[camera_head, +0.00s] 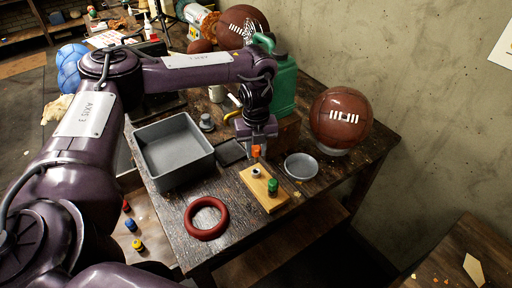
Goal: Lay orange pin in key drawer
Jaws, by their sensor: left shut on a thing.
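The orange pin (256,152) is in my left gripper (257,143), which is shut on it and points down over the wooden pin block (277,204). The pin looks close above the far end of the block; I cannot tell whether it touches. A green pin (272,187) stands at the block's near end, and a grey socket (256,173) shows at its far end. What seems to be the open key drawer (155,250) juts out at the table's left side, partly hidden by my left arm. It holds a red pin (126,206), a blue pin (131,225) and a yellow pin (137,244). My right gripper is not visible.
A grey open bin (171,184) stands left of the block on the dark table (240,237). A dark red ring (206,218) lies near the front edge. A grey dish (301,167) and a leather ball (340,118) are to the right. A green canister (284,85) stands behind.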

